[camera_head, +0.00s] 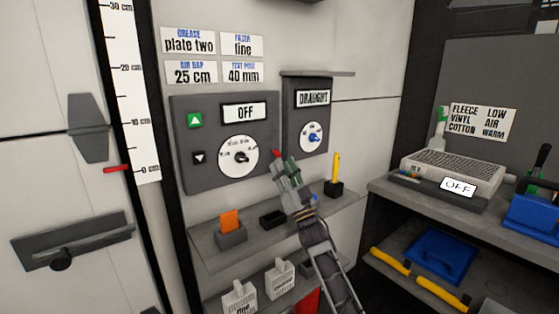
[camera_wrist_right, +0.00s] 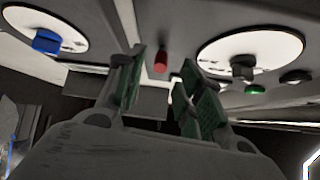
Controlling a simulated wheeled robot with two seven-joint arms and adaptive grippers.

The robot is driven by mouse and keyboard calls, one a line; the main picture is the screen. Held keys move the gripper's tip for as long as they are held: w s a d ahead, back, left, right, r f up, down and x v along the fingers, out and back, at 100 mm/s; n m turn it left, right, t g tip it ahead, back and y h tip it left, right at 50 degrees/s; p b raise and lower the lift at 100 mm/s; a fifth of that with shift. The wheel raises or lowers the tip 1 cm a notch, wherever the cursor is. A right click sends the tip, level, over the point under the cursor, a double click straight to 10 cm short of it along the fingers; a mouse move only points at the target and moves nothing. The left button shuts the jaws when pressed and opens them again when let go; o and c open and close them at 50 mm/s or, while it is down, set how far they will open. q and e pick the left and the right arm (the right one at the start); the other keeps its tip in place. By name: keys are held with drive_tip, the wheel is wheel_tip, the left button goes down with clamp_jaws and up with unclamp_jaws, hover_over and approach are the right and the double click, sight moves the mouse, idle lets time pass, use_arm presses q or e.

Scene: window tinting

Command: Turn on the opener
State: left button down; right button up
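A grey control panel (camera_head: 222,165) on the wall has an OFF display (camera_head: 245,112), a white dial with a dark knob (camera_head: 241,157), a green up button (camera_head: 195,120) and a black down button (camera_head: 199,157). No label reading "opener" is legible. A small red switch (camera_head: 276,153) is at the panel's lower right; it also shows in the right wrist view (camera_wrist_right: 160,62). My right gripper (camera_head: 284,168) is just below the red switch. Its green-padded fingers are apart, with the switch visible in the gap beyond them. It holds nothing. My left gripper is out of view.
A DRAUGHT panel (camera_head: 306,120) with a blue knob (camera_head: 313,138) adjoins on the right. A shelf (camera_head: 260,241) below holds an orange block (camera_head: 230,219) and a yellow stick (camera_head: 336,169). A machine with another OFF display (camera_head: 457,187) stands on the right bench.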

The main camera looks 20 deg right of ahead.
sight(277, 154)
drive_tip(key=shift+x, duration=1.85)
drive_tip(key=shift+c, duration=0.2)
clamp_jaws()
